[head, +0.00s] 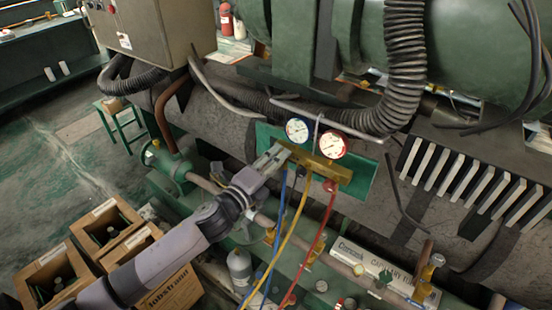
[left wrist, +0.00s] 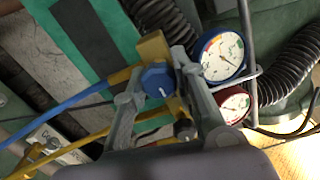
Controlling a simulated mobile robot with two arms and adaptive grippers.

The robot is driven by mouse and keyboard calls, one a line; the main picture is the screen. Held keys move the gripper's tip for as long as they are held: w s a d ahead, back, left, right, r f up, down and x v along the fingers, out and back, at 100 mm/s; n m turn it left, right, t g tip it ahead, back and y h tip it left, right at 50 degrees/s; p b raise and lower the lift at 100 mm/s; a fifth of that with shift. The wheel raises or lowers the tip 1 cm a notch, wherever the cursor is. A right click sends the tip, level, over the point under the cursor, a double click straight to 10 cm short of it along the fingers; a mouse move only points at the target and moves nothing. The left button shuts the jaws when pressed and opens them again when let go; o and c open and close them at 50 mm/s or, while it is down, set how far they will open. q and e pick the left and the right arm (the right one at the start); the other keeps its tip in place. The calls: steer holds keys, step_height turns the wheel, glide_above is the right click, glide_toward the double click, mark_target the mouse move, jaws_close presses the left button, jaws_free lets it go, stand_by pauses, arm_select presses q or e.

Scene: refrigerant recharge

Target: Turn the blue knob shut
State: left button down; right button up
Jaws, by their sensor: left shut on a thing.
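The brass manifold (head: 330,170) hangs on a green plate with a blue-rimmed gauge (head: 297,130) and a red-rimmed gauge (head: 332,146). In the left wrist view, the blue knob (left wrist: 156,77) with a white pointer line sits at the end of the manifold body (left wrist: 153,48). My left gripper (head: 278,155) is at the manifold's left end. Its fingers (left wrist: 158,82) are shut on the blue knob, one on each side. In the head view the knob is hidden by the gripper. My right gripper is not in view.
Blue (head: 281,205), yellow (head: 293,220) and red (head: 329,220) hoses hang below the manifold. A ribbed black hose (head: 404,60) runs behind the gauges at right. A grey cylinder (head: 239,266) and wooden crates (head: 50,275) stand at lower left. Open floor lies at far left.

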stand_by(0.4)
arm_select(q)
steer(key=c, duration=1.3)
jaws_free()
steer(key=shift+s, duration=0.1)
steer(key=v, duration=1.2)
steer(key=shift+f, duration=0.1)
